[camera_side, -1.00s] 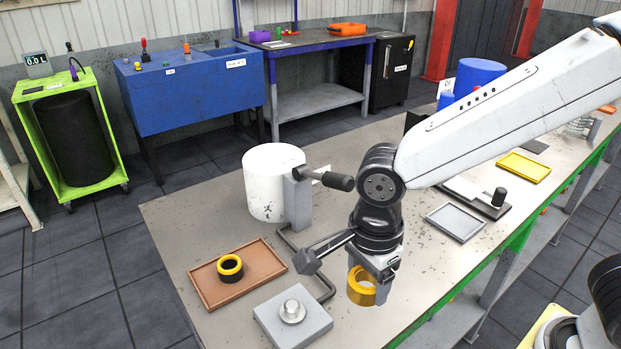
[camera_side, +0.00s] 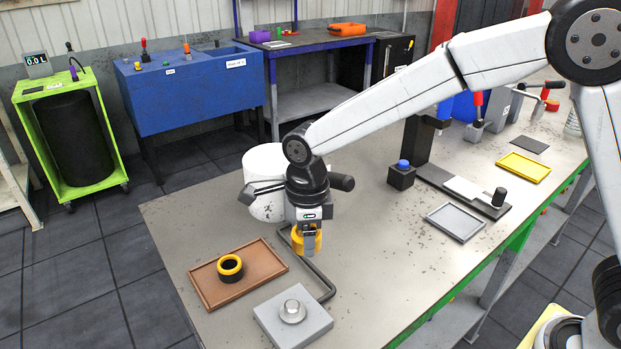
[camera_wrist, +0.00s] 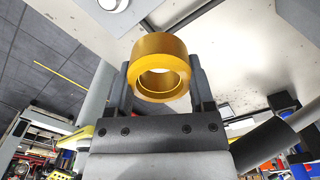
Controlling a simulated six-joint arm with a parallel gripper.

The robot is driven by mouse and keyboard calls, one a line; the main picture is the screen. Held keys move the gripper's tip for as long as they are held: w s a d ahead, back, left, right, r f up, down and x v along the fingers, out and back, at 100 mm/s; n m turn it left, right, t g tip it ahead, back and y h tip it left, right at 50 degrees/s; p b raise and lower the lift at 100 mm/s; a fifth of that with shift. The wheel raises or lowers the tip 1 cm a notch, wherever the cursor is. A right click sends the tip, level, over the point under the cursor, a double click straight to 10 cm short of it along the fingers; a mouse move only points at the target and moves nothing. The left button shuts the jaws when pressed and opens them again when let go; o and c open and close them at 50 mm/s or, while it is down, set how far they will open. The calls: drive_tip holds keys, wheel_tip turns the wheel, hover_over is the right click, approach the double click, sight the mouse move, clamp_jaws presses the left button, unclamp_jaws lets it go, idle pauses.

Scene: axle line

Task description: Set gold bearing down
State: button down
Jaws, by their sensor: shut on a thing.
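The gold bearing is a thick gold ring (camera_side: 306,239). My gripper (camera_side: 308,246) is shut on it and holds it above the table, behind the grey block and right of the brown tray. In the wrist view the gold bearing (camera_wrist: 160,68) sits between the two fingers of my gripper (camera_wrist: 160,75), its hole facing the camera. The brown tray (camera_side: 268,258) holds a black ring with a gold rim (camera_side: 230,268). The grey block (camera_side: 270,322) has a round metal post (camera_side: 292,308) on top. My gripper hides part of the bearing in the side view.
A white cylinder (camera_side: 262,166) stands behind my gripper, partly hidden by it. A bent dark rod (camera_side: 322,278) runs beside the grey block. A grey tray (camera_side: 457,221) and a yellow tray (camera_side: 523,167) lie to the right. The table (camera_side: 385,260) is clear between them and the block.

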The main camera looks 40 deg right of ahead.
drive_tip(key=shift+w, duration=0.1)
hover_over(257, 262)
drive_tip(key=s, duration=0.1)
wheel_tip(257, 262, down, 9)
drive_tip(key=shift+d+r, duration=0.1)
drive_tip(key=shift+r, duration=0.1)
drive_tip(key=shift+w+f, duration=0.3)
drive_tip(key=shift+w+a+f, duration=0.2)
drive_tip(key=shift+w+f, duration=0.05)
drive_tip(key=shift+f, duration=1.6)
drive_tip(key=shift+f, duration=0.1)
